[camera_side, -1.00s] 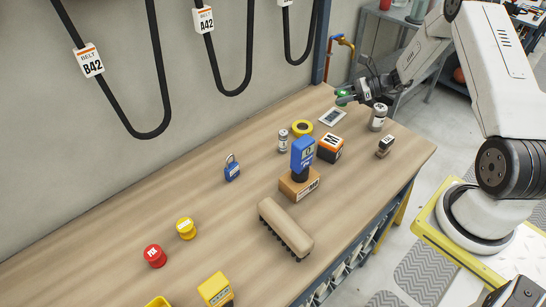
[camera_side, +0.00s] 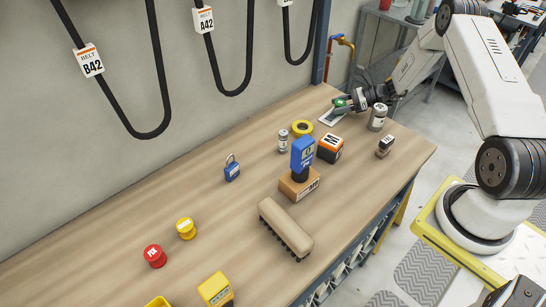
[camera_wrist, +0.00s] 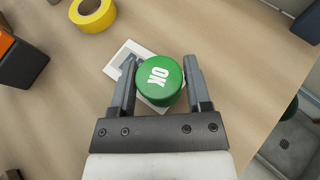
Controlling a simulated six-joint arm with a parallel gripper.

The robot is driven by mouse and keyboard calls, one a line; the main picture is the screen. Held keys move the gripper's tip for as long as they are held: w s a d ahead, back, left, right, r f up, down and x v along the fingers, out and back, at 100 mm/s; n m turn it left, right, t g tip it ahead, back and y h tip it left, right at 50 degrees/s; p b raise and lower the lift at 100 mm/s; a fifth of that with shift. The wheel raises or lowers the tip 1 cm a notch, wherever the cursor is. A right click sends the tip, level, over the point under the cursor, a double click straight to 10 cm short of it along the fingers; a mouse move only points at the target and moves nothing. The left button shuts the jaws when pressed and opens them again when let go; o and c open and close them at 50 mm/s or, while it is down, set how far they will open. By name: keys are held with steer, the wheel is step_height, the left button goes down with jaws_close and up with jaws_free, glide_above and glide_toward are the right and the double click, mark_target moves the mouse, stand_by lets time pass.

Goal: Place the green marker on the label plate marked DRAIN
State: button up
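The green marker (camera_wrist: 159,80) is a round green knob with "OK" in white on its top. My gripper (camera_wrist: 159,76) is shut on it, with one finger on each side. In the side view the marker (camera_side: 341,102) and my gripper (camera_side: 344,104) are at the far end of the bench, at the label plate (camera_side: 329,119). The plate is pale with a grey area, and the marker and fingers cover part of it. In the wrist view the plate (camera_wrist: 118,62) shows behind and beside the marker. I cannot read its wording, nor tell whether the marker touches it.
A yellow tape roll (camera_side: 302,128), an orange-black box (camera_side: 330,147) and a grey cylinder (camera_side: 377,117) stand nearby. A brush (camera_side: 286,230) lies nearer. The bench (camera_side: 130,225) has clear room at left.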

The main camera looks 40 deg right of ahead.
mark_target(345, 102)
steer(key=shift+o, duration=1.2)
steer(key=shift+r, duration=0.15)
steer(key=shift+s+d+r, duration=0.2)
steer(key=shift+s+d, duration=0.1)
steer(key=shift+d, duration=0.05)
steer(key=shift+v, duration=1.05)
step_height(345, 102, up, 7)
steer(key=shift+a, duration=0.15)
